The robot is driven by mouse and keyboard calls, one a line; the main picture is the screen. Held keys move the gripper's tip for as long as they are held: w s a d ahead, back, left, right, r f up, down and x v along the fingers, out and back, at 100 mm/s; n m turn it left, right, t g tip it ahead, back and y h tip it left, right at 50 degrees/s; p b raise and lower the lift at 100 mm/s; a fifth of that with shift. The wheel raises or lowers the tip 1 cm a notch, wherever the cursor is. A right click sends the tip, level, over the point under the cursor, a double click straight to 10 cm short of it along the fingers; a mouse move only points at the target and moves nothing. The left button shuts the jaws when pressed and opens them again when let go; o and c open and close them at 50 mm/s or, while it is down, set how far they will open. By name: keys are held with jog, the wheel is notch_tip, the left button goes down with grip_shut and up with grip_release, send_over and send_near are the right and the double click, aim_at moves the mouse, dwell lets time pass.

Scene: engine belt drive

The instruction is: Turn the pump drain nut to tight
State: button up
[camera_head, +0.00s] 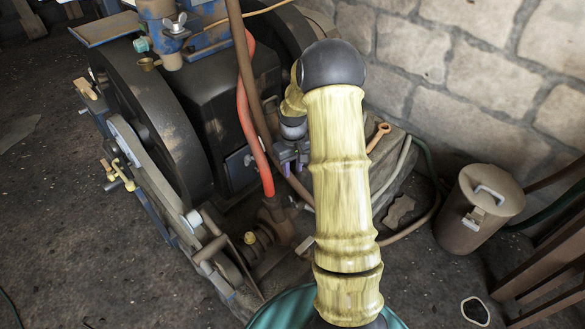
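My gripper (290,154) is at the end of my yellow-green arm, pointing down among the engine parts, beside the red hose. The arm hides much of it, and its fingertips are too small and dark to show whether they are open or shut. The pump (272,222) appears to be the rusty brown body below the red hose's lower end. I cannot clearly make out the drain nut. A small brass-coloured knob (250,238) shows on the pump's left side, apart from my gripper.
The engine with its large dark flywheel (160,130) and belt (150,175) fills the left. A red hose (251,120) runs down beside my gripper. An orange-brown spanner-like tool (379,136) lies behind my arm. A lidded metal bin (478,215) stands right, near the stone wall (480,70).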

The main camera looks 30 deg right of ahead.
jog(key=c, duration=0.3)
jog(key=shift+s+a+r, duration=0.1)
jog(key=shift+a+r, duration=0.2)
jog(key=shift+r, duration=0.05)
grip_shut()
jog(key=s+a+r+t, duration=0.1)
jog(key=s+a+r, duration=0.5)
jog(key=s, duration=0.4)
jog(key=s+a+r+m+t, duration=0.1)
jog(key=s+a+r, duration=0.5)
jog(key=s+a, duration=0.2)
jog(key=shift+s+a+r+t+p, duration=0.25)
jog(key=shift+s+t+p, duration=0.1)
jog(key=shift+s, duration=0.6)
jog(key=shift+w, duration=0.1)
